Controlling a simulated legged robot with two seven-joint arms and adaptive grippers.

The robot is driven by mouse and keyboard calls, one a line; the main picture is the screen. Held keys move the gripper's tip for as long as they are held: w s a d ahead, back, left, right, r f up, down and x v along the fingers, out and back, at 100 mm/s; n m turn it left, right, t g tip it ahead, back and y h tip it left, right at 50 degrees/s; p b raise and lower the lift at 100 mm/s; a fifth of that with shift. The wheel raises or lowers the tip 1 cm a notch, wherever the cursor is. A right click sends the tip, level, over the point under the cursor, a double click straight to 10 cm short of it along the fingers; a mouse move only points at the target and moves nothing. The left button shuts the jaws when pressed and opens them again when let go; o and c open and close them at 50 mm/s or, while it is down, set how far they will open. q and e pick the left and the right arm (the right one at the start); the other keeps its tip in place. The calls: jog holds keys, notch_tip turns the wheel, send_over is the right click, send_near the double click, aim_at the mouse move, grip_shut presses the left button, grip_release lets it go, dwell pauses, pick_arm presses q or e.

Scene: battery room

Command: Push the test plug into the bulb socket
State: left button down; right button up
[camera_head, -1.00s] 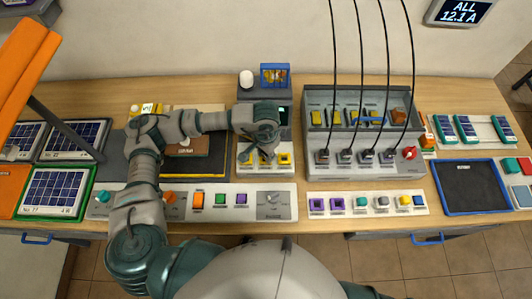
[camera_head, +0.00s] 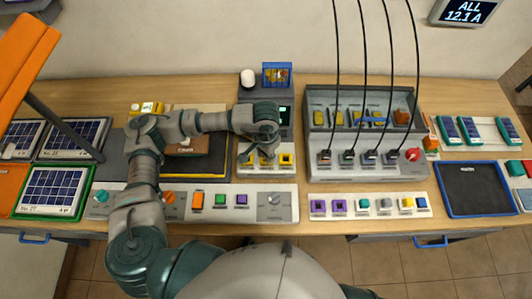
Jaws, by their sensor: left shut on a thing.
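My left gripper (camera_head: 264,156) reaches in from the left, pointing down over a pale block with a row of yellow-rimmed square sockets (camera_head: 286,159). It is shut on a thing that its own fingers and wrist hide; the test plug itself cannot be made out. The fingertips are at the middle and left of the block, and I cannot tell whether they touch it. Which opening is the bulb socket is not clear. My right gripper is not in view.
Behind the block stands a dark tester with a small screen (camera_head: 285,115). To the right is a grey rack (camera_head: 325,171) with hanging black cables. A white strip of coloured buttons (camera_head: 270,214) lies in front. Solar panels (camera_head: 56,190) lie at left, a dark tray (camera_head: 471,208) at right.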

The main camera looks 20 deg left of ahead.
pick_arm(q)
jog(key=shift+f, duration=0.2)
jog(key=c, duration=1.2)
grip_release()
jog(key=shift+o, duration=0.2)
jog(key=shift+r+p, duration=1.75)
jog(key=shift+r, duration=3.75)
